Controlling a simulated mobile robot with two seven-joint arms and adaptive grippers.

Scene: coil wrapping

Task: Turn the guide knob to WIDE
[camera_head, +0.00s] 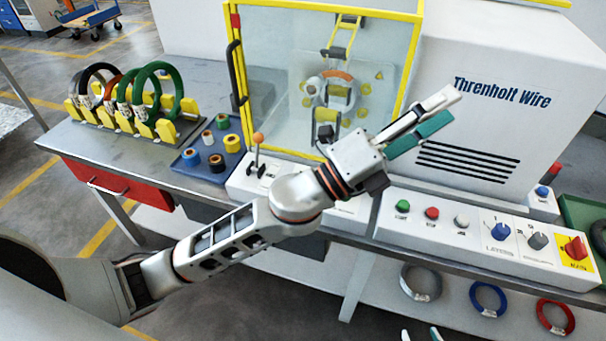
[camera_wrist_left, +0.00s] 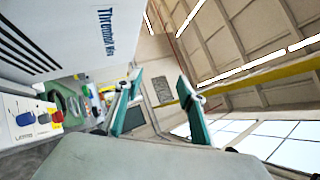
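A front control panel carries a blue knob (camera_head: 500,232) marked LAYERS and a grey knob (camera_head: 537,240) to its right. The grey knob's label and setting are too small to read, and I cannot tell whether it is the guide knob. In the left wrist view the blue knob (camera_wrist_left: 26,119) and grey knob (camera_wrist_left: 43,118) show at the left edge. My left gripper (camera_head: 449,109) is open and empty, raised in front of the white machine, above and left of the knobs. Only the fingertips of my right gripper (camera_head: 420,335) show at the bottom edge, apart and empty.
Green (camera_head: 402,206), red and white buttons sit left of the knobs; a red MAIN switch (camera_head: 575,247) on yellow sits right. An orange-balled lever (camera_head: 258,140) stands left, near a blue tray (camera_head: 186,168) of spools. My left arm covers part of the bench front.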

